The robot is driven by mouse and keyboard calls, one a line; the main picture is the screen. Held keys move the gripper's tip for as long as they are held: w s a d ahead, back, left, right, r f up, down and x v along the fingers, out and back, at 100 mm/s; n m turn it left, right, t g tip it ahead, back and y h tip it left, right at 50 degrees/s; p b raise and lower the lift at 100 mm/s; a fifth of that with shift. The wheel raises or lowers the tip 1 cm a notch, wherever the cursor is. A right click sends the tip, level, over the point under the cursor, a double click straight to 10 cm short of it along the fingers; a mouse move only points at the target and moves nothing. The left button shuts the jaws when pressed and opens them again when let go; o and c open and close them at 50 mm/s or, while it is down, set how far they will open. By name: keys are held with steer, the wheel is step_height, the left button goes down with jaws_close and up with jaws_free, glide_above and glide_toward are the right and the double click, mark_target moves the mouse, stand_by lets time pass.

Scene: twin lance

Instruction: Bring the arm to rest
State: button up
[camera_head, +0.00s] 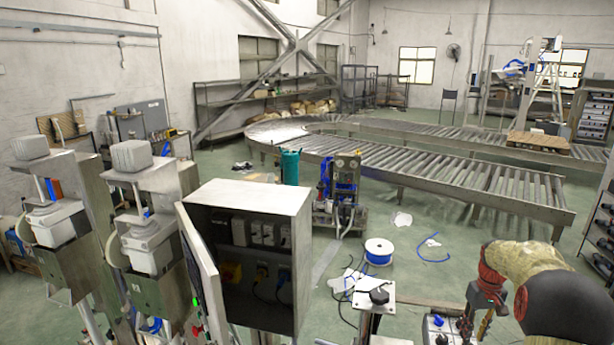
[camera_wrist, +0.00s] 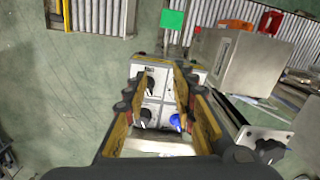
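My arm reaches in at the lower right of the head view, and my gripper (camera_head: 474,325) hangs down near the bottom edge. In the wrist view my gripper (camera_wrist: 160,84) is open, with its two yellow-edged fingers apart and nothing held between them. Below and beyond the fingers is a light box (camera_wrist: 153,92) with dark knobs and a blue knob (camera_wrist: 175,120). The box (camera_head: 432,326) also shows beside my gripper in the head view, cut off by the bottom edge. I cannot tell the exact gap between the fingertips and the box.
A grey open cabinet (camera_head: 262,210) with plugs stands left of centre. A small stand with a black knob (camera_head: 379,296) is left of my gripper. A blue-and-white spool (camera_head: 378,251) and cables lie on the green floor. A roller conveyor (camera_head: 455,180) runs behind.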

steer(key=s+a+r+m+t+b, duration=0.25)
steer(key=s+a+b, duration=0.55)
steer(key=s+a, duration=0.9)
steer(key=s+a+f+n+t+b, duration=0.1)
steer(key=s+a+f+t+b, duration=0.1)
steer(key=s+a+b, duration=0.4)
steer(key=s+a+f+n+t+b, duration=0.1)
steer(key=s+a+f+n+b, duration=0.1)
steer(key=s+a+b, duration=0.5)
steer(key=s+f+b, duration=0.1)
steer(key=s, duration=0.3)
steer(key=shift+s+f+t, duration=0.15)
steer(key=shift+s+t, duration=0.2)
steer(key=shift+a, duration=0.1)
